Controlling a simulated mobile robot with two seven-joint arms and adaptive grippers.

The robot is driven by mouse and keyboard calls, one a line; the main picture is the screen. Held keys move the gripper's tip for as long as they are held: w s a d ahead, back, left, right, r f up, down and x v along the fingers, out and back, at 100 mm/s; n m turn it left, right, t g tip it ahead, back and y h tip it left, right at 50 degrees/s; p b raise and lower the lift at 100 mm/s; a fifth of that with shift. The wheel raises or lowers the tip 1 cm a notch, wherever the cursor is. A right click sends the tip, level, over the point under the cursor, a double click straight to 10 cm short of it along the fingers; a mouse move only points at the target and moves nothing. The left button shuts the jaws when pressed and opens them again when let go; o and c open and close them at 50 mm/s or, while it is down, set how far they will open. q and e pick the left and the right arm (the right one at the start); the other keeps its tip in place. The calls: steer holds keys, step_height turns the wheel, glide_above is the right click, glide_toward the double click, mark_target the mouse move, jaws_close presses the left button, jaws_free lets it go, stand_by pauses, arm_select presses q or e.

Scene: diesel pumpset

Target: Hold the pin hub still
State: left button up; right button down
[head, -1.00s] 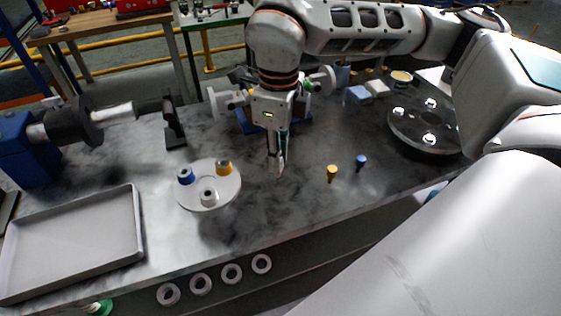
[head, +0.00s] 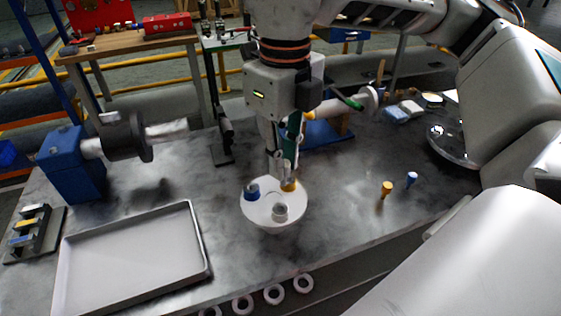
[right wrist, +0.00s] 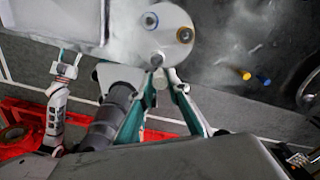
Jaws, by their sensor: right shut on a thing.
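The pin hub (head: 262,213) is a pale round disc lying on the grey bench, with a blue-ringed, a yellow-ringed and a plain pale post on top. It also shows in the right wrist view (right wrist: 168,35). My right gripper (head: 283,172) reaches down at the hub's far side in the head view, beside the yellow-ringed post, and is shut on the hub. Its fingers partly hide the exact contact. My left gripper (right wrist: 67,68) shows only in the right wrist view, off the bench edge, with its fingertips apart and nothing between them.
An empty tray (head: 203,240) lies left of the hub. A yellow peg (head: 387,188) and a blue peg (head: 411,178) stand to the right. A blue machine with a shaft (head: 70,160) stands at the left. Several white rings (head: 274,294) line the front edge.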

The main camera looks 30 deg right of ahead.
steer(key=shift+a+r, duration=0.3)
steer(key=shift+a, duration=0.1)
arm_select(q)
steer(key=shift+a+f, duration=0.1)
steer(key=shift+a, duration=0.2)
steer(key=shift+d, duration=0.1)
arm_select(e)
steer(key=shift+f+b, duration=0.7)
steer(key=shift+f, duration=0.6)
arm_select(q)
steer(key=shift+w+a+f, duration=0.15)
steer(key=shift+a+f, duration=0.05)
steer(key=shift+f, duration=0.3)
